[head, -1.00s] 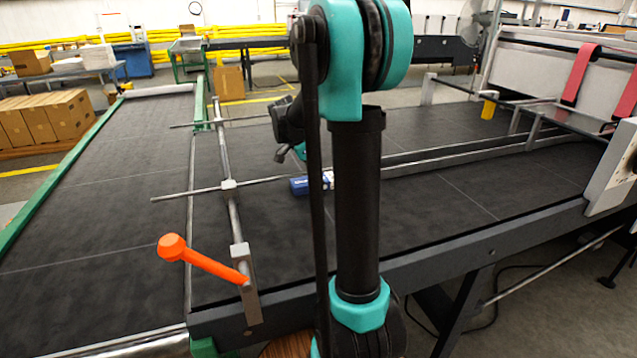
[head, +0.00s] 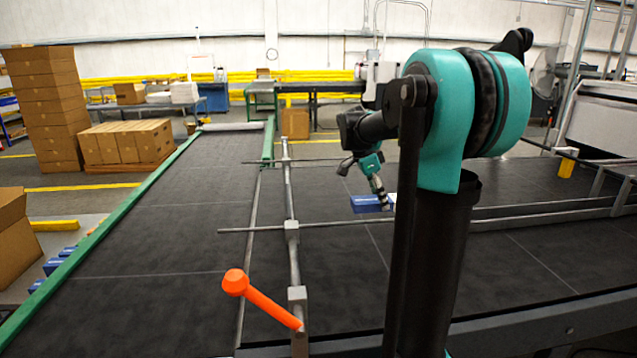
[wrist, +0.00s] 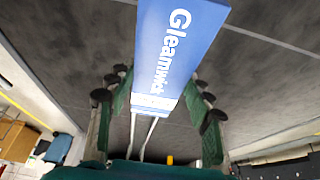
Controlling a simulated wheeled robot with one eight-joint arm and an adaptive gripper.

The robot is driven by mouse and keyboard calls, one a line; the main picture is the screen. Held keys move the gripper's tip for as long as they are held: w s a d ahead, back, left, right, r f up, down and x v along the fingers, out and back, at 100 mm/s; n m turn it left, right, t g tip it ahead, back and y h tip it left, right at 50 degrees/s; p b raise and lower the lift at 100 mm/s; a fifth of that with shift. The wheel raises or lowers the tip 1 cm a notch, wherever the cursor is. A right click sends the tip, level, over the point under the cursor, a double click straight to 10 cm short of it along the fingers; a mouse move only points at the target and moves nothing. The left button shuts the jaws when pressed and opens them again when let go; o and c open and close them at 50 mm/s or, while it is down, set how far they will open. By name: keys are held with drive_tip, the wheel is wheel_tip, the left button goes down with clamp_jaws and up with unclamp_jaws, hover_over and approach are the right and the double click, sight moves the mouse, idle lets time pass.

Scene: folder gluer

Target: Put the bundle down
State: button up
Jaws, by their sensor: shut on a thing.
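The bundle (wrist: 178,45) is a blue and white carton block lettered "Gleamwick", large in the wrist view. My gripper (wrist: 160,90) has its dark-padded fingers on both sides of the bundle and is shut on it. In the head view the bundle (head: 368,204) shows as a small blue block at my gripper (head: 382,196), over the dark conveyor belt (head: 330,260). I cannot tell whether the bundle touches the belt. My own arm hides part of the belt to the right.
An orange-handled lever (head: 262,300) and a metal crossbar (head: 291,240) with thin rods stand left of the bundle. Long rails (head: 540,207) run to its right. A second dark belt (head: 150,230) at left is clear. Stacked brown boxes (head: 50,105) stand beyond.

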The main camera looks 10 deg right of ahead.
wheel_tip(320, 180, down, 10)
drive_tip(key=shift+r, duration=0.2)
drive_tip(key=shift+a, duration=0.1)
drive_tip(key=shift+v, duration=2.65)
drive_tip(key=shift+c, duration=0.6)
drive_tip(key=shift+w+f, duration=0.1)
